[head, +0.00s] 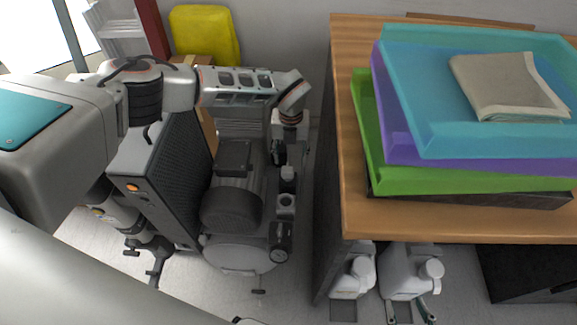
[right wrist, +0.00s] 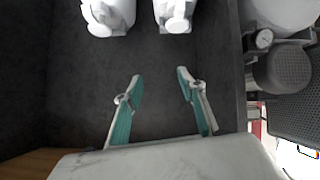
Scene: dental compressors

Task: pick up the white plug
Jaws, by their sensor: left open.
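My left arm reaches in from the left over the compressor (head: 232,200), and my left gripper (head: 290,156) points down at its right side, open. A small pale fitting (head: 288,173) sits just below it; I cannot tell whether this is the white plug. No white plug shows clearly in either view. My right gripper (head: 411,312) is partly cut off at the bottom of the head view. In the right wrist view my right gripper (right wrist: 159,82) is open, with its teal fingers apart and nothing between them.
A wooden table (head: 356,215) bears stacked trays: green (head: 450,180), purple (head: 395,145) and turquoise (head: 425,140), with a folded cloth (head: 510,85) on top. A dark perforated panel (head: 175,170) stands left of the compressor.

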